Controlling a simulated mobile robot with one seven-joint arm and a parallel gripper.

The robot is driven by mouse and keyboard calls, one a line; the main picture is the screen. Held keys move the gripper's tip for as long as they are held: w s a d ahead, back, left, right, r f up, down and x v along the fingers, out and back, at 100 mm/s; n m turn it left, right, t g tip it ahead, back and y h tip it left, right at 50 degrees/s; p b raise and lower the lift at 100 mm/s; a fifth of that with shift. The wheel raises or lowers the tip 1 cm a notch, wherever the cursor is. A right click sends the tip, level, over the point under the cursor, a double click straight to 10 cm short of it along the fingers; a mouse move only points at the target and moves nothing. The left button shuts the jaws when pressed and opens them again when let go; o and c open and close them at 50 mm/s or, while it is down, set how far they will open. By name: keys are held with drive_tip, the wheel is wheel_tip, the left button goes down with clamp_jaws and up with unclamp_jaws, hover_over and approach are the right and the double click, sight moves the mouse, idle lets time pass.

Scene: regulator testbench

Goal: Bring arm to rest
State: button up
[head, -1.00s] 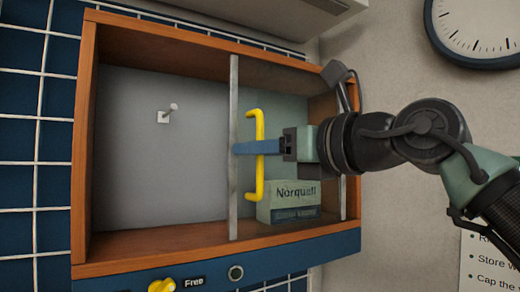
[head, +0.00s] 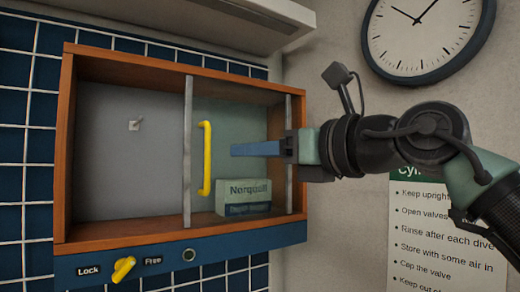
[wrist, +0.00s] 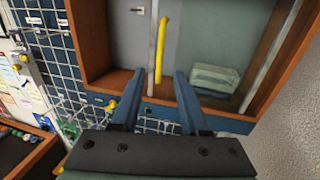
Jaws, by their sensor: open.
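My gripper (head: 258,149) is in front of the right part of the wooden cabinet in the head view, with blue fingers pointing left. In the wrist view, my gripper (wrist: 156,88) has its two blue fingers spread apart with nothing between them. The yellow handle (head: 205,158) on the glass sliding door stands to the left of the fingertips, clear of them. The handle also shows in the wrist view (wrist: 161,48), beyond the fingers.
A Norquall box (head: 243,196) sits behind the glass. A yellow knob (head: 123,268) is below, between Lock and Free labels. A clock (head: 418,25) and a poster (head: 445,240) hang on the right wall.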

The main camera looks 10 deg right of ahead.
drive_tip(key=shift+w+a+f, duration=0.1)
drive_tip(key=shift+w, duration=0.1)
drive_tip(key=shift+s, duration=0.1)
